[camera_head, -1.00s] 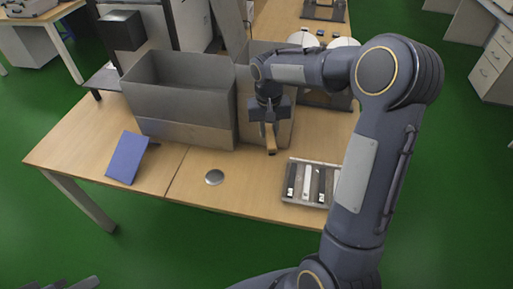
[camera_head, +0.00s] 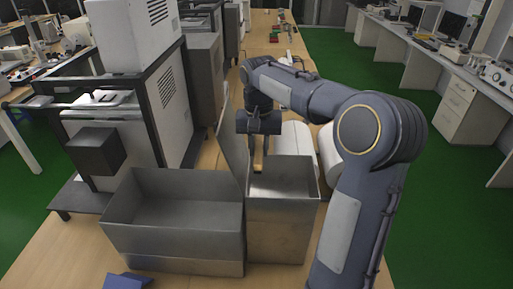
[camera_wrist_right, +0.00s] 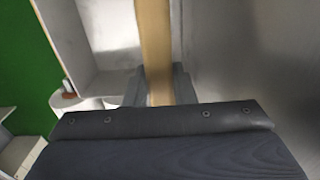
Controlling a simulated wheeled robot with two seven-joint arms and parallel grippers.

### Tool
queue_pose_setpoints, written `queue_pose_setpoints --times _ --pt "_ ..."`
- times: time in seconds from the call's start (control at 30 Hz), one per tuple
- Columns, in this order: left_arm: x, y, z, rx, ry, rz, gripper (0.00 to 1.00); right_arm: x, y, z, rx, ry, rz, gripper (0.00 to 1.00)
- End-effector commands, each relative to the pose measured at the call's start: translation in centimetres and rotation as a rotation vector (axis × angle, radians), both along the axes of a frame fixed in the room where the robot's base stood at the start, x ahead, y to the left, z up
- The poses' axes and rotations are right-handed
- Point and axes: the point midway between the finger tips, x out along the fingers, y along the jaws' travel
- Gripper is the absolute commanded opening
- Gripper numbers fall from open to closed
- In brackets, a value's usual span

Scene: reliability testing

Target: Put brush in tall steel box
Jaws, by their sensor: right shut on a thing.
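The tall steel box (camera_head: 280,225) stands open-topped on the table, with a raised steel panel (camera_head: 233,140) at its left. My right gripper (camera_head: 258,143) is above the back left part of its opening. It is shut on the brush (camera_head: 258,160), whose light wooden part hangs down between the fingers. The brush's lower end overlaps the box opening in the head view; I cannot tell whether it is below the rim. In the right wrist view the brush (camera_wrist_right: 154,45) runs between the two fingers (camera_wrist_right: 157,88), beside a grey metal surface. My left gripper is not in view.
A wider open steel box (camera_head: 175,235) stands directly left of the tall one. A blue object (camera_head: 128,280) lies at the front left. White rounded items (camera_head: 328,150) stand behind right of the tall box. Large grey-white equipment (camera_head: 130,90) fills the back left.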

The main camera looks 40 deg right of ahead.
Motion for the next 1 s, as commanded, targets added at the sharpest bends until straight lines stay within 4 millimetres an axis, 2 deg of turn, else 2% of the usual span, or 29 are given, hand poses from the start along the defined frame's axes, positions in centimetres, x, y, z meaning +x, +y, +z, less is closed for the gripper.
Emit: queue_pose_setpoints --times 0.17,0.6,1.0 --pt "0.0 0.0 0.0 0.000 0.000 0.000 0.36 0.0 0.0 -0.9 0.000 0.003 0.000 0.00" --pt "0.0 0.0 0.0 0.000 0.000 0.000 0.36 0.0 0.0 -4.7 -0.001 0.002 0.001 0.00" --pt "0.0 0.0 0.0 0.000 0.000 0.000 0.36 0.0 0.0 -5.2 -0.001 0.001 0.001 0.00"
